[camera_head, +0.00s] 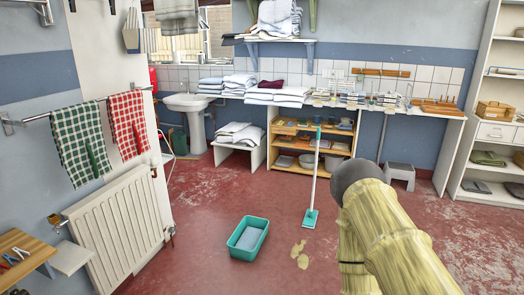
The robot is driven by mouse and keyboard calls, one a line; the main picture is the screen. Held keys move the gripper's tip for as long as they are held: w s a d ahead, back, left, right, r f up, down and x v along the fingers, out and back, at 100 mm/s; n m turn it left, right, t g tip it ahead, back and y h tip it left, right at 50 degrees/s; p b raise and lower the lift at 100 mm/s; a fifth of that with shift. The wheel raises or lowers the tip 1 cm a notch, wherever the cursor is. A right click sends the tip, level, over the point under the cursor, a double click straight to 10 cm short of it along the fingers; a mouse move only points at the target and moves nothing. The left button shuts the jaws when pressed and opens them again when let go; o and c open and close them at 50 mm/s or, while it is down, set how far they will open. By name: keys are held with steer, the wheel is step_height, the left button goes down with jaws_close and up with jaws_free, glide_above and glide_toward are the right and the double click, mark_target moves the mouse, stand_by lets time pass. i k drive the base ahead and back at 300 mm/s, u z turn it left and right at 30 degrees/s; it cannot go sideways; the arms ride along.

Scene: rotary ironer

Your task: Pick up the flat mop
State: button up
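The flat mop (313,178) stands nearly upright in the middle of the room. It has a long pale handle with a teal grip at the top and a teal and white flat head (310,218) resting on the red floor. Its handle shows in front of the wooden shelf unit. My arm, with a yellowish wood-like covering and a dark rounded joint, fills the lower right, to the right of the mop. My gripper is not visible in this view.
A teal tub (248,239) with something grey inside stands on the floor left of the mop head. A yellowish patch (300,254) lies nearby. A radiator (118,228) is at left. A wooden shelf unit (311,150) stands behind. Floor around the mop is mostly clear.

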mark_target(310, 218)
steer(key=z, duration=0.15)
steer(key=i, duration=1.75)
steer(key=z, duration=0.4)
steer(key=i, duration=2.4)
steer(key=z, duration=0.25)
